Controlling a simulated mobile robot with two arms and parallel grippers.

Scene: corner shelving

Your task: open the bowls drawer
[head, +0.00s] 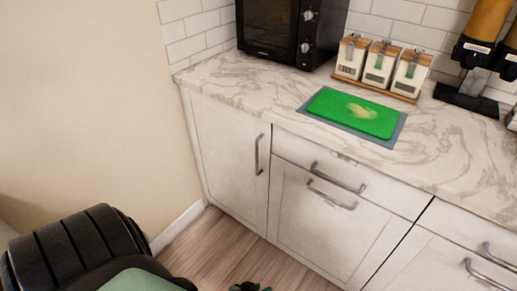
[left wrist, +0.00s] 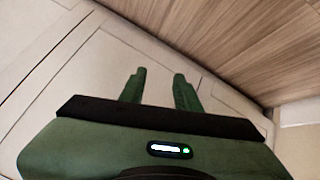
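A white drawer front (head: 350,184) with a grey bar handle (head: 338,178) sits under the counter in the head view. Below it is a larger front (head: 318,225) with its own handle (head: 332,196). Both are closed. I cannot read any label that tells which is the bowls drawer. My left gripper (head: 250,287) barely shows at the bottom edge, low over the floor and apart from the handles. In the left wrist view its two green fingers (left wrist: 158,88) are spread with nothing between them. My right gripper is not in view.
A tall cabinet door (head: 230,150) with an upright handle is to the left. More closed fronts (head: 455,262) are at the right. The marble counter (head: 240,75) holds a black microwave, a green board (head: 355,112), jars and dispensers. Wood floor (head: 210,250) is clear before the cabinets.

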